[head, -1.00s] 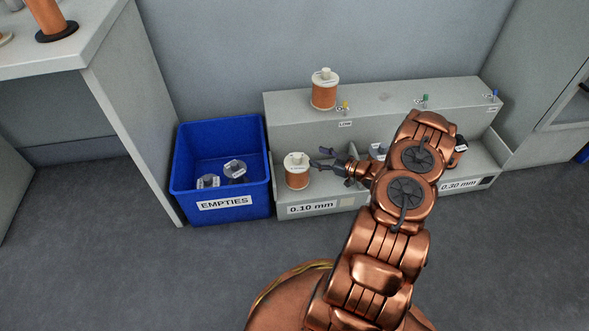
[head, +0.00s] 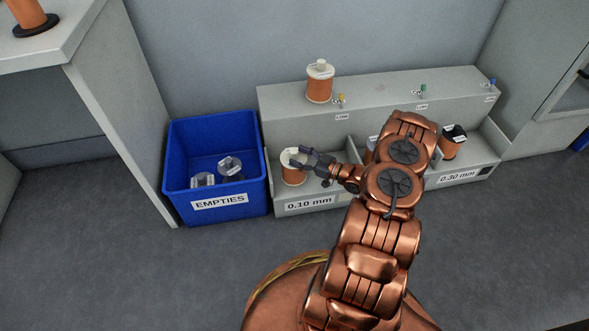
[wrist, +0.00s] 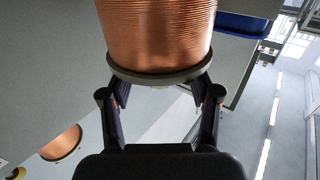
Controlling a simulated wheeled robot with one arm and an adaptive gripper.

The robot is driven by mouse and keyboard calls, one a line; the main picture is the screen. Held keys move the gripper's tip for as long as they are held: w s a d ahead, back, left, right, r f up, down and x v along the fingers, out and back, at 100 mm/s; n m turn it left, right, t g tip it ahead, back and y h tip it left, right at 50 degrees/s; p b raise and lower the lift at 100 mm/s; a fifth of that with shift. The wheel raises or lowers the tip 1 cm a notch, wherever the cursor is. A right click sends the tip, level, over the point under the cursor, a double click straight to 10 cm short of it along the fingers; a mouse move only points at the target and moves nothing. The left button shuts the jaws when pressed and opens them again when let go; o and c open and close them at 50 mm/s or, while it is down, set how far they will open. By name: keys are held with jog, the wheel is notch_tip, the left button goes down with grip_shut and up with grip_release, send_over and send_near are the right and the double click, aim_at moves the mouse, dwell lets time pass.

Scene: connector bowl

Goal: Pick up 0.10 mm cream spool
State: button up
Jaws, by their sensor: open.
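The 0.10 mm cream spool (head: 293,177) has a cream top and copper-coloured wire. It stands upright in the left bay of the grey rack, above the "0.10 mm" label (head: 308,203). My gripper (head: 308,161) is open at the spool's right side, its fingers overlapping the cream top in the head view. In the wrist view, the spool's copper winding (wrist: 157,35) and pale flange fill the top centre, just beyond my open fingers (wrist: 162,95). Nothing is gripped. I cannot tell whether the fingers touch it.
Another cream-topped spool (head: 319,88) stands on the rack's upper step (head: 385,105). A black-topped spool (head: 450,149) is in the right bay; the middle bay's spool is mostly hidden by my arm. A blue "EMPTIES" bin (head: 218,200) holding clear empties is close to the left.

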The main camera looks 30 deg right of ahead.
jog(key=shift+x, duration=1.15)
grip_shut()
